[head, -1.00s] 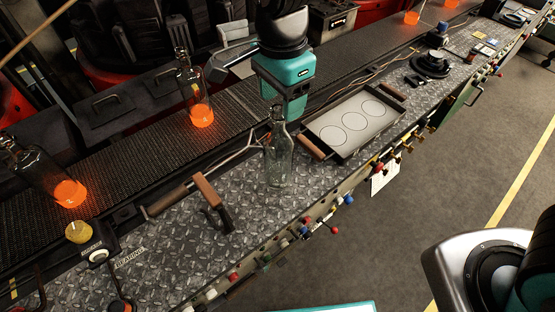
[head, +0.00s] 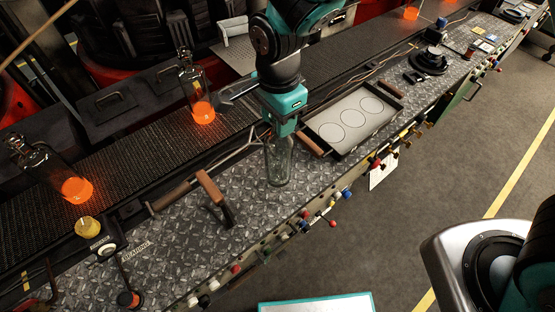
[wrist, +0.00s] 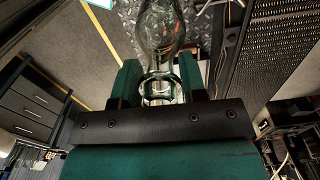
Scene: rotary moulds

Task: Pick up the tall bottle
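The tall clear glass bottle (head: 279,166) stands upright on the diamond-plate metal top. My gripper (head: 281,133) is directly above it, pointing down, and hides the bottle's top in the head view. In the wrist view the bottle (wrist: 161,30) lies between the two green fingers of my gripper (wrist: 160,88). The fingers are apart, one on each side of its neck. They look open, with no clear sign of clamping.
A tray with three circles (head: 350,122) lies close to the right of the bottle. A wooden-handled tool (head: 214,197) lies to the left. Bottles with glowing orange bases (head: 203,112) stand on the dark conveyor behind. Valves and knobs line the front edge.

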